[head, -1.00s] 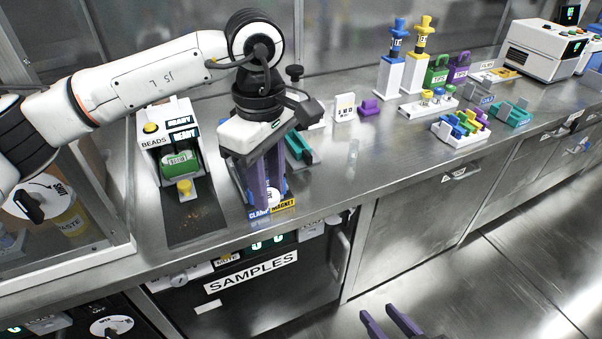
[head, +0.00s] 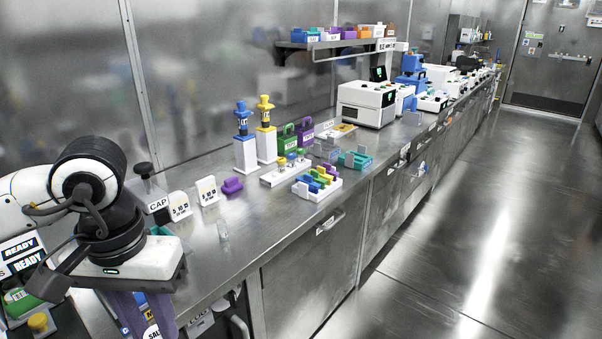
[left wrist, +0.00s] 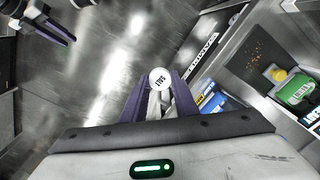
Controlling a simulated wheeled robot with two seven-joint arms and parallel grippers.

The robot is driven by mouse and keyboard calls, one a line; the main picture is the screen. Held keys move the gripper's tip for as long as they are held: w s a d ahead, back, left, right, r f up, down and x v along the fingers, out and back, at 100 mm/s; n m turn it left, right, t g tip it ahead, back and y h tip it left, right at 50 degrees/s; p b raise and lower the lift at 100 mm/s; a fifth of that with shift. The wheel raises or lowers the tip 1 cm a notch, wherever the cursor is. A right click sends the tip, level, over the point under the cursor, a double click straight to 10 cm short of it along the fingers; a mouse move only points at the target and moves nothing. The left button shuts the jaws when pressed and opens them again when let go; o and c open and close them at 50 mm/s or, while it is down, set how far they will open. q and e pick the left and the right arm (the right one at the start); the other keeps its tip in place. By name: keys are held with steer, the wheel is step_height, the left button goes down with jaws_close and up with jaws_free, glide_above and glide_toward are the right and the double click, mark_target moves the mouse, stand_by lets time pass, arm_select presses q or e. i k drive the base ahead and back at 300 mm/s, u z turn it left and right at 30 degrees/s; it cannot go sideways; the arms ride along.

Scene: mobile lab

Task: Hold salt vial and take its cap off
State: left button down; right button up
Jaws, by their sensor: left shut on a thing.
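The salt vial shows its round white cap with SALT lettering in the left wrist view (left wrist: 159,77). My left gripper (left wrist: 160,92) is shut on the vial, with the cap between the purple fingertips facing the camera. In the head view the vial's white label (head: 152,333) shows at the bottom left edge, partly cut off, beside the left gripper's purple fingers (head: 140,318). My right gripper (left wrist: 68,42) shows at the top left of the left wrist view, its two purple fingers apart and empty, away from the vial.
A CAP stand (head: 158,204) and small white cards (head: 207,190) stand on the steel counter (head: 250,235) right of my left arm. A colourful rack (head: 317,184) and a white machine (head: 366,104) are farther along. The floor at right is clear.

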mark_target(221, 224)
steer(key=z, duration=0.95)
steer(key=i, duration=1.25)
steer(key=u, duration=0.15)
steer(key=i, duration=1.05)
steer(key=u, duration=1.3)
steer(key=i, duration=0.15)
steer(key=u, duration=0.15)
